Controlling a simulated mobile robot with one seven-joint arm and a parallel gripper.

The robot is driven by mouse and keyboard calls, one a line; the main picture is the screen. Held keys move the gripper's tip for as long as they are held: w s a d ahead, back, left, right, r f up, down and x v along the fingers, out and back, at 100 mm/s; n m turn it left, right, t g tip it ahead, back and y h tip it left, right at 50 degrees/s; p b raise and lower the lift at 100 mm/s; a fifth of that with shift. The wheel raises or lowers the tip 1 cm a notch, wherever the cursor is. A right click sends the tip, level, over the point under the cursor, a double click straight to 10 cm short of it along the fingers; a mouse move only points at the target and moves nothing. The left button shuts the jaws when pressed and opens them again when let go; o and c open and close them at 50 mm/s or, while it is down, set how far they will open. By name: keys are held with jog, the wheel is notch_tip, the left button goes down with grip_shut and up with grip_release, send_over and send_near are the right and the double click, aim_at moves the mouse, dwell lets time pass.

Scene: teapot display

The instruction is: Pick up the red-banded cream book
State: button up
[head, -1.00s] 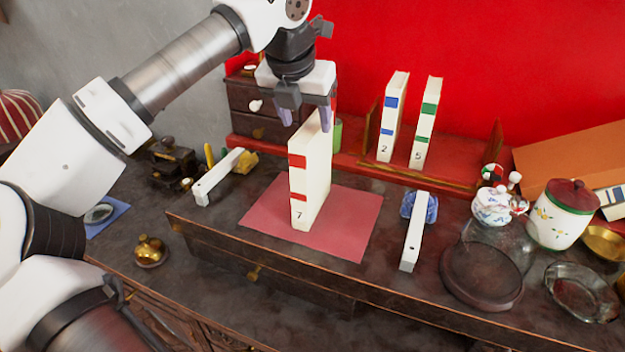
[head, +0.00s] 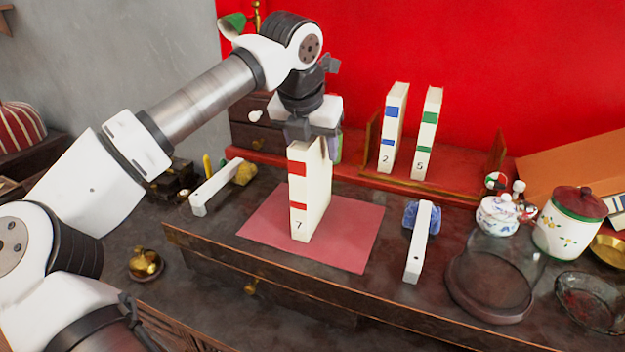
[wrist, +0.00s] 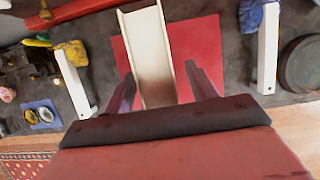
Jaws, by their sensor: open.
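The red-banded cream book (head: 312,195), marked 7, stands upright on a red mat (head: 352,235) on the dark desk. In the wrist view the book (wrist: 150,55) shows from above as a pale strip over the red mat (wrist: 203,45). My gripper (head: 312,140) is at the top of the book in the head view. Its fingers (wrist: 160,84) are open, one on each side of the book in the wrist view, with gaps beside it. The far finger is partly hidden behind the book in the head view.
White bars stand left (head: 215,187) and right (head: 417,242) of the mat. Blue-banded (head: 393,128) and green-banded (head: 427,135) books stand on the red shelf behind. A glass dome (head: 492,275) and lidded jar (head: 570,222) are at right.

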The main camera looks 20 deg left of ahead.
jog(key=shift+f, duration=0.2)
dwell(0.3)
grip_shut()
jog(key=shift+r, duration=0.1)
